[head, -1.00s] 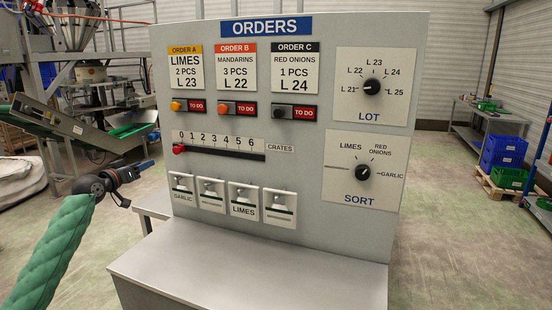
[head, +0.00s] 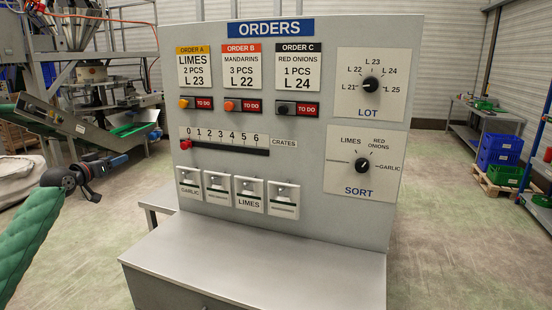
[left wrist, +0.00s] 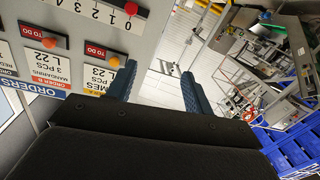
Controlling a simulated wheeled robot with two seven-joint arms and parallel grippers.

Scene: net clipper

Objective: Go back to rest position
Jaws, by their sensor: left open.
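The grey orders panel (head: 300,165) stands in front of me with three order cards, a LOT dial (head: 371,85), a SORT dial (head: 362,165) and a crates slider (head: 186,144) with its red knob at 0. Several switches (head: 237,192) sit in a row below the slider. My left gripper (head: 122,160) is left of the panel, apart from it. In the left wrist view its two blue fingers (left wrist: 160,85) are spread with nothing between them. My right gripper is out of view.
A grey ledge (head: 255,260) juts out below the panel. Packing machinery (head: 95,95) stands at the back left. Blue crates (head: 500,150) on a pallet and a side table (head: 485,115) are at the right. The floor around the panel is open.

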